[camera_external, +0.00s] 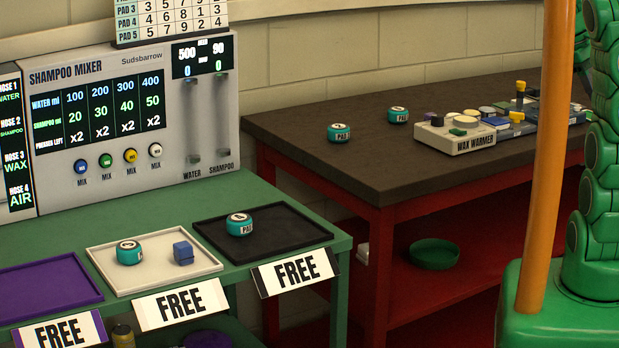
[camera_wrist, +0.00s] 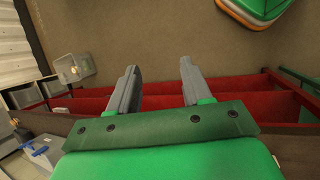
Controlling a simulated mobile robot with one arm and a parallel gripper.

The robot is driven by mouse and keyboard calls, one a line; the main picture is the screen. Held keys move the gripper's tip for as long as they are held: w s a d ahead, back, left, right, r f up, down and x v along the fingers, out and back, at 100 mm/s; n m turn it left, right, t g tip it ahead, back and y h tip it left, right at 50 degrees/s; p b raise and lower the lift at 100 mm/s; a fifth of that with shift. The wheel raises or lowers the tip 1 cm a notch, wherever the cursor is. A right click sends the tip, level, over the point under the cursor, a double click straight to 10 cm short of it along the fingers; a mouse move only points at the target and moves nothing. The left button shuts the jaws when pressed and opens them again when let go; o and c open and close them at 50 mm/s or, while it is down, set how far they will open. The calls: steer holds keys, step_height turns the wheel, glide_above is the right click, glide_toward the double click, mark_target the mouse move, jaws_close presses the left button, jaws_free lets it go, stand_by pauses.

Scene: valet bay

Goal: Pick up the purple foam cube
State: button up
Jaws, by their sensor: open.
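I see no clearly purple cube in either view. A small blue cube (camera_external: 183,253) sits on the right side of the white tray (camera_external: 112,286), on the green table. A teal round pad (camera_external: 130,252) stands to its left on the same tray. My gripper (camera_wrist: 158,78) shows in the wrist view, its two grey fingers apart with nothing between them. No cube shows in the wrist view. In the external view my gripper is out of frame and only part of my green arm shows at the right.
A purple tray (camera_external: 45,288) lies left of the white one, a black tray (camera_external: 289,235) with a teal pad (camera_external: 239,224) right of it. The shampoo mixer (camera_external: 130,120) stands behind. A dark-topped red table (camera_external: 290,130) holds two teal pads and the wax warmer (camera_external: 456,138).

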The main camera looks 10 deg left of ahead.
steer(key=w+a+n+t+h, duration=0.25)
steer(key=w+a+n, duration=0.35)
steer(key=w, duration=0.6)
steer(key=n+t+h, duration=0.2)
steer(key=n+t, duration=0.2)
steer(key=n, duration=0.4)
glide_above(422, 118)
steer(key=s+d, duration=0.3)
steer(key=d, duration=0.7)
step_height(422, 118, down, 8)
steer(key=f, duration=0.1)
steer(key=a+f+n+t, duration=0.1)
steer(key=a+f, duration=0.1)
steer(key=a, duration=0.3)
steer(key=s+a+f+n+y, duration=0.1)
steer(key=a+f+n, duration=0.1)
steer(key=a, duration=0.3)
steer(key=a+f+n+t, duration=0.1)
steer(key=a+f+n, duration=0.1)
steer(key=a, duration=0.3)
steer(key=shift+s+t+y, duration=0.2)
steer(key=shift+t+y, duration=0.05)
steer(key=shift+t, duration=0.1)
steer(key=shift+f, duration=0.1)
steer(key=shift+x, duration=3.8)
steer(key=shift+s+f, duration=0.1)
steer(key=shift+s, duration=0.1)
steer(key=c, duration=0.7)
